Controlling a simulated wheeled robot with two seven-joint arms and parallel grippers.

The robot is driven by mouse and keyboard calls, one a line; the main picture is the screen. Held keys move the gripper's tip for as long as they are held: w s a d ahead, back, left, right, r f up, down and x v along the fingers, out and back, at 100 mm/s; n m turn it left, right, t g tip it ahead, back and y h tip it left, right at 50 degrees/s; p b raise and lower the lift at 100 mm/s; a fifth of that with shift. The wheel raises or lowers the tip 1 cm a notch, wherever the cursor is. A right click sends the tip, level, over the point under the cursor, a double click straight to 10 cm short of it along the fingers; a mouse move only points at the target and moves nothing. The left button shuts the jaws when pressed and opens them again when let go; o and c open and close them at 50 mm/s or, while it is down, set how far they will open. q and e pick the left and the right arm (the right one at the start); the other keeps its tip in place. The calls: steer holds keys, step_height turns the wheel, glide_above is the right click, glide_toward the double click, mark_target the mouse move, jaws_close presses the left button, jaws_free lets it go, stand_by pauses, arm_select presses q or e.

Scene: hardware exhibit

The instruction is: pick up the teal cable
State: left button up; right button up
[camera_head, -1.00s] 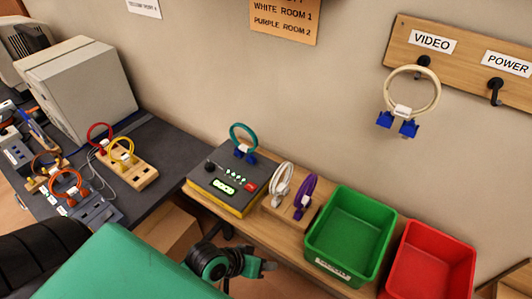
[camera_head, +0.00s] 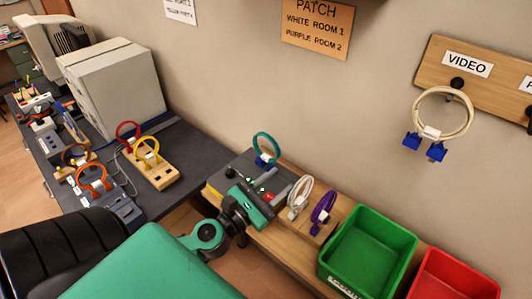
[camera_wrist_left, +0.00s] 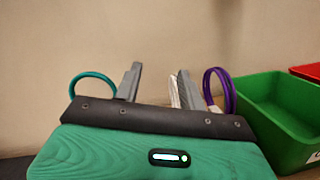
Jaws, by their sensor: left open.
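The teal cable (camera_head: 265,133) is an upright loop with a blue connector at the back of a dark switch box (camera_head: 228,171). It also shows in the left wrist view (camera_wrist_left: 92,74), left of both fingers and partly hidden by the gripper body. My left gripper (camera_head: 281,178) is over the switch box, in front of and slightly right of the teal cable. In the left wrist view its grey fingers (camera_wrist_left: 158,76) are apart, with no cable held between them. The gripper hides part of the box. My right gripper is not in view.
A white cable (camera_head: 300,190) and a purple cable (camera_head: 322,210) stand close right of my gripper. Green (camera_head: 352,268) and red (camera_head: 450,270) bins are further right. Red and yellow cables stand left near a grey monitor (camera_head: 112,85). A cream cable (camera_head: 440,93) hangs on the wall.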

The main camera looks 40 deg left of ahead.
arm_select(q)
steer(key=w+a+f+n+g+y, duration=0.1)
steer(key=w+a+f+n+y, duration=0.15)
steer(key=a+n+y, duration=0.5)
steer(key=w+a+n+p, duration=0.1)
steer(key=w+p, duration=0.1)
steer(key=w, duration=0.4)
steer(key=w+a+f+n+h+p, duration=0.1)
steer(key=w+n+p, duration=0.1)
steer(key=w, duration=0.5)
steer(key=shift+f+g, duration=0.3)
steer(key=shift+g, duration=0.1)
steer(key=shift+d, duration=0.1)
jaws_close()
